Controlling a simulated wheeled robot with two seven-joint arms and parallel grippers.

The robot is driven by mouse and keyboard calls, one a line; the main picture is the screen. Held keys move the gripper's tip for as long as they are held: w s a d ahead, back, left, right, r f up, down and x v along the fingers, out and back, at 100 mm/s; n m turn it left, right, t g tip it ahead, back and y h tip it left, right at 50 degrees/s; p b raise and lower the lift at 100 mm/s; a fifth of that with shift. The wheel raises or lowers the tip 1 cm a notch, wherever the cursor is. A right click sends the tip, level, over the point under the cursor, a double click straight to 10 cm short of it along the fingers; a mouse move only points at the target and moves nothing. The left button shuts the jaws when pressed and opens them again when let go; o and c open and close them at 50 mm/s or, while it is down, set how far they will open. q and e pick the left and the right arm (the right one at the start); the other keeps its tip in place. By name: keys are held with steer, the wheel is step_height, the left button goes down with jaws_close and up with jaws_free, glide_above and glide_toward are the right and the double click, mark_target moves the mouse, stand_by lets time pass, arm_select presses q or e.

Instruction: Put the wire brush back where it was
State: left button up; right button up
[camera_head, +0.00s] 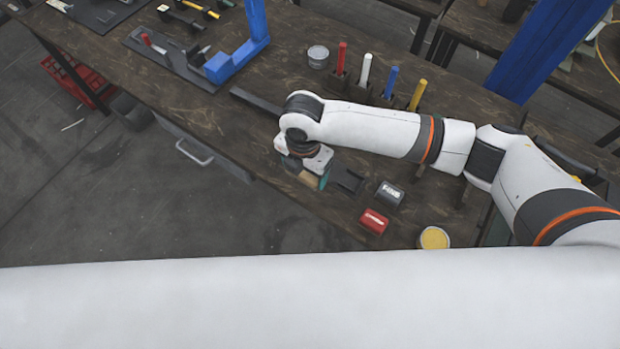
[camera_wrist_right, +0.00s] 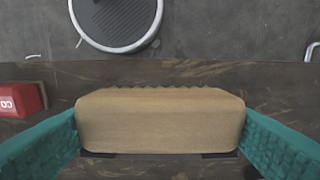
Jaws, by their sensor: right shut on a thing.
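The wire brush (camera_wrist_right: 160,120) shows in the right wrist view as a tan wooden block with a jagged dark edge along its far side. My right gripper (camera_wrist_right: 160,135) is shut on it, with a teal finger pressed against each end. In the head view the right gripper (camera_head: 312,178) is low over the front part of the dark wooden bench, and the brush is mostly hidden by my wrist. I cannot tell whether the brush touches the bench. My left gripper is not in view.
Close to the gripper are a flat black piece (camera_head: 347,178), a dark block with white lettering (camera_head: 389,194), a red block (camera_head: 374,221) and a yellow-topped tin (camera_head: 434,238). Red, white, blue and yellow sticks (camera_head: 390,82) stand behind my arm. A blue-armed press (camera_head: 240,58) stands left.

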mark_target(306, 181)
steer(key=shift+f, duration=0.5)
step_height(306, 181, down, 4)
steer(key=shift+d+r, duration=0.1)
steer(key=shift+r, duration=0.1)
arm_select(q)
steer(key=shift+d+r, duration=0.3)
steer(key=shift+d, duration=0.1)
arm_select(e)
steer(key=shift+f, duration=0.2)
steer(key=shift+f, duration=0.1)
steer(key=o, duration=1)
steer(key=shift+o, duration=0.2)
step_height(306, 181, up, 12)
steer(key=shift+r+b, duration=0.15)
steer(key=shift+b, duration=0.45)
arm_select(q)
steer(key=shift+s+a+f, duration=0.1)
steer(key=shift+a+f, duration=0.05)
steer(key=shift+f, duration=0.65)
